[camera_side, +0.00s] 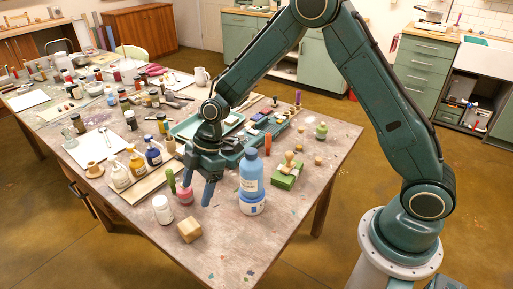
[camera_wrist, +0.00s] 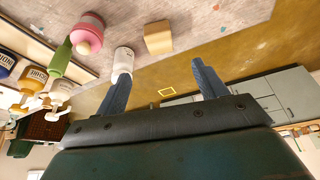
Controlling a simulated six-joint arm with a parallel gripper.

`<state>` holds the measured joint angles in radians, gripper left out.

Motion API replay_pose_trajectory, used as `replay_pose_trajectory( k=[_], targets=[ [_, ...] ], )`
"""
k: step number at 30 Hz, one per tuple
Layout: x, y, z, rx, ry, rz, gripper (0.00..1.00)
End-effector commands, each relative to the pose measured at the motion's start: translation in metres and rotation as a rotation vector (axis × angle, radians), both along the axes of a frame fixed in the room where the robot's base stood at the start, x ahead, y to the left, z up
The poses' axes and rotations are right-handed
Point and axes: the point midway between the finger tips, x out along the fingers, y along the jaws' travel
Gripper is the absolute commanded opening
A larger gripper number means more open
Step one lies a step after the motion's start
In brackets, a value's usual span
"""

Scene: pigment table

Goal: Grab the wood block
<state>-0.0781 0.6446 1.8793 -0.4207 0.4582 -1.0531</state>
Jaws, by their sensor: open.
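The wood block (camera_side: 190,229) is a small light tan block near the table's front edge in the side view. In the wrist view the block (camera_wrist: 158,39) lies on the table at the upper middle, beyond the fingertips. My gripper (camera_side: 197,186) is above the table, behind the block and up from it in the side view. In the wrist view its two blue fingers (camera_wrist: 160,72) are spread apart with nothing between them. The gripper is apart from the block.
A white jar (camera_side: 162,209) stands just left of the block, and a pink pot (camera_side: 184,196) is behind it. Pump bottles (camera_side: 137,163) line a tray at left. The table right of the block is clear.

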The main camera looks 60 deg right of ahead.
Motion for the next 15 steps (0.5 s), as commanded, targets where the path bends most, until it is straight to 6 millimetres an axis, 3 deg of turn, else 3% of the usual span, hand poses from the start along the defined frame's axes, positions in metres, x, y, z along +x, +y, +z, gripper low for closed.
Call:
replay_pose_trajectory(
  k=[15],
  targets=[
    [0.005, 0.025, -0.062, -0.002, 0.002, 0.001, 0.71]
  ],
)
